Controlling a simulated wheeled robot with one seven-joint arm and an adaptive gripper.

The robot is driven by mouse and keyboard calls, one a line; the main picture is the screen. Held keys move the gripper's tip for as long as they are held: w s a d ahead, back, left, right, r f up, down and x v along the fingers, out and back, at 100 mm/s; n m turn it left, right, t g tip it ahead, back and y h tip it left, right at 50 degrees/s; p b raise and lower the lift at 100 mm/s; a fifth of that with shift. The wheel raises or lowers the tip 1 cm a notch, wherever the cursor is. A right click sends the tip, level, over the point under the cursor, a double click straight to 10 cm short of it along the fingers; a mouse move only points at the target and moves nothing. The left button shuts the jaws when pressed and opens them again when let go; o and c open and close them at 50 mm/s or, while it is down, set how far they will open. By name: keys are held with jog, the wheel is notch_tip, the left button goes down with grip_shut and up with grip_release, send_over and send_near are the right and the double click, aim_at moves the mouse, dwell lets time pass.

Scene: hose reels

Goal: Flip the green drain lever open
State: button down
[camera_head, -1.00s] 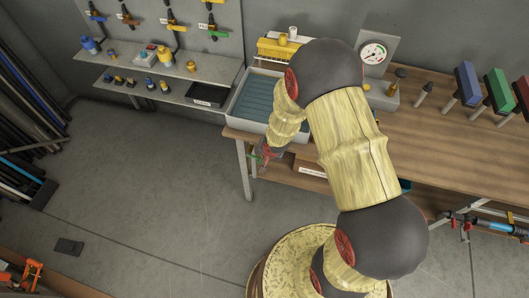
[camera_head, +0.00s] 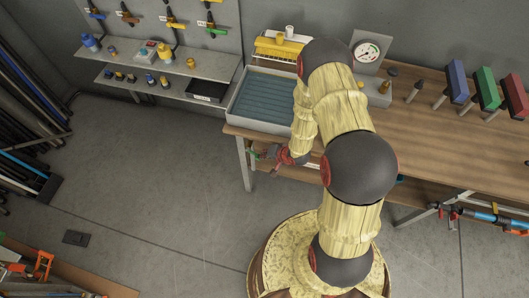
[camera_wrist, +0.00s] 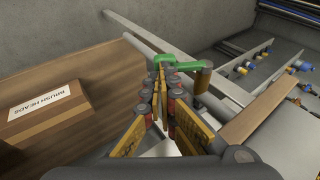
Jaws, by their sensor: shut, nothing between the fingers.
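The green drain lever (camera_wrist: 150,52) is in the upper middle of the wrist view, near the pale rails at the bench end. A green arm reaches right and ends in a short downward part. My gripper (camera_wrist: 162,70) is shut, its yellow-padded fingertips just below and in front of the lever, overlapping it in the picture. I cannot tell whether they touch. In the head view my gripper (camera_head: 266,154) points left under the bench edge, below the grey sink tray (camera_head: 238,120). Only a speck of green shows there.
A box labelled "BRUSH HEADS" (camera_wrist: 45,107) sits on the wooden shelf at left in the wrist view. Wall shelves (camera_head: 150,70) hold small fittings. Open floor (camera_head: 180,190) lies left of the bench.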

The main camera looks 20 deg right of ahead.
notch_tip(320, 180, down, 6)
jog(key=w+a+m+t+y+b, duration=0.1)
jog(key=t+y+b, duration=0.5)
jog(key=b, duration=0.4)
jog(key=shift+w+a+m, duration=0.15)
jog(key=shift+a+m, duration=0.25)
